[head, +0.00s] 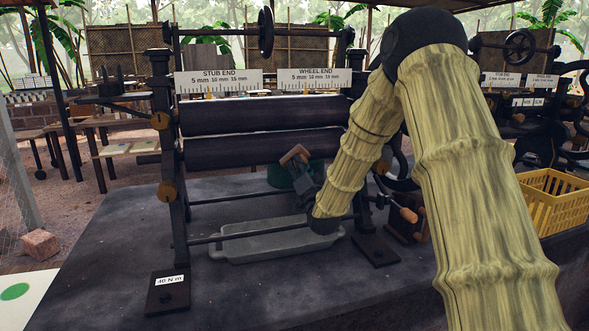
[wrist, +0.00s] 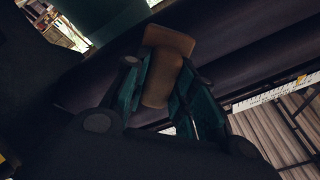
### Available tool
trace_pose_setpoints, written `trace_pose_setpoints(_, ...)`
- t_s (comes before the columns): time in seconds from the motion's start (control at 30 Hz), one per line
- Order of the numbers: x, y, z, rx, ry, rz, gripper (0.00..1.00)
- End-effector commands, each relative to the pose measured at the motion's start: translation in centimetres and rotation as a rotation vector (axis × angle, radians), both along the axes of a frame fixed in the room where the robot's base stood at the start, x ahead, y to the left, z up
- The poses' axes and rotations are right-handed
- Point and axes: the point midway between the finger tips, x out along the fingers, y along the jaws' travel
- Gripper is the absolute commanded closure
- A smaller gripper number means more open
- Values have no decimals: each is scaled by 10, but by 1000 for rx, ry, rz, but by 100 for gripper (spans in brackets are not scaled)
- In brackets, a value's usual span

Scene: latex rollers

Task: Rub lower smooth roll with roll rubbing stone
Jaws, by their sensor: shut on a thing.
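The lower smooth roll (head: 240,151) is a long dark cylinder in the roller frame, below a similar upper roll (head: 240,115). My gripper (head: 302,172) is in front of the lower roll, towards its right half. It is shut on the rubbing stone (head: 295,154), a small brown block that stands out beyond the fingers. In the wrist view the stone (wrist: 162,78) sits between the teal finger pads of my gripper (wrist: 158,85), with its outer end against or very near the dark roll (wrist: 90,78). I cannot tell whether they touch.
A grey metal tray (head: 270,245) lies under the rolls on the dark table. A yellow crate (head: 555,200) stands at the right. A brick (head: 40,243) lies at the left.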

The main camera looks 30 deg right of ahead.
Motion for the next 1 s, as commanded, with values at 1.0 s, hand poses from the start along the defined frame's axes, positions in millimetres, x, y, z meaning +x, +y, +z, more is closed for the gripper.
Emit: trace_pose_setpoints(1.0, -30, -12, -8, 1, -2, -2, 92)
